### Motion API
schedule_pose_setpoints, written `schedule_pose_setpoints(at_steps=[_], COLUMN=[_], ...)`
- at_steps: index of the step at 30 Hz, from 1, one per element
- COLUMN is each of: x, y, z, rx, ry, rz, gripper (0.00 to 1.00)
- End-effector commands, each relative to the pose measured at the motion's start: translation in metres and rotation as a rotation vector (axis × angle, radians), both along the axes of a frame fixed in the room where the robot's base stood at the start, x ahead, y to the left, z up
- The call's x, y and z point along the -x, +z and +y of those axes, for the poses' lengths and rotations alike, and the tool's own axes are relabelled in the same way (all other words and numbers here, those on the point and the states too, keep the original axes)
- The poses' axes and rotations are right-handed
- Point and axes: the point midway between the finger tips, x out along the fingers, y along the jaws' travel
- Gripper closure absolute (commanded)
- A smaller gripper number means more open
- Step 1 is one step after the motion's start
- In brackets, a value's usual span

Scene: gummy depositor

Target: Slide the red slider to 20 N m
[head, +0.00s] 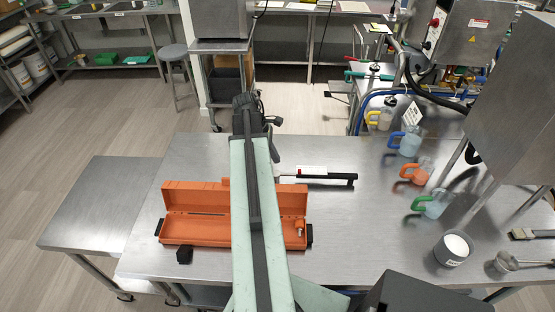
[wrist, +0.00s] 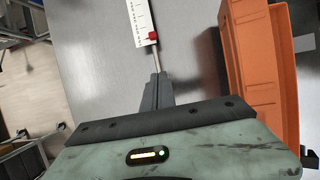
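The torque wrench lies on the steel table behind the orange case. Its white scale plate (head: 311,170) and black handle (head: 340,179) show to the right of my arm. The red slider (head: 300,171) is at the left end of the plate. In the wrist view the slider (wrist: 153,37) sits at the near edge of the white scale (wrist: 141,18), above a thin metal rod (wrist: 155,58). My gripper (wrist: 157,76) has its dark fingers close together at the rod, short of the slider. Whether the rod lies between or under them is unclear. The scale numbers are unreadable.
The open orange case (head: 190,231) stands at the front of the table, partly behind my arm, and on the right in the wrist view (wrist: 262,60). A black block (head: 184,255) lies before it. Several colored-handle jugs and a white-filled pot (head: 453,249) stand on the right.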

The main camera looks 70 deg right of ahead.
Motion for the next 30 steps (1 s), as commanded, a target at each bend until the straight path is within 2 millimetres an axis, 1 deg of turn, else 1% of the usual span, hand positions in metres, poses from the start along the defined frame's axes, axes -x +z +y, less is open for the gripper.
schedule_pose_setpoints(at_steps=[1, 6, 8, 10, 12, 16, 20, 30], x=[0.005, 0.018, 0.022, 0.034, 0.044, 0.055, 0.06, 0.059], y=[-0.023, -0.058, -0.068, -0.059, -0.058, -0.058, -0.058, -0.058], z=[-0.002, -0.007, -0.008, -0.013, -0.016, -0.022, -0.023, -0.023], rx=[0.0, 0.001, 0.0, 0.0, -0.001, 0.0, 0.0, -0.001], ry=[-0.001, -0.002, -0.001, -0.003, -0.004, -0.002, -0.001, 0.004], rz=[0.0, 0.0, 0.0, 0.0, 0.0, 0.0, 0.0, 0.0], gripper=[1.0, 1.0, 1.0, 1.0, 1.0, 1.0, 1.0, 1.0])
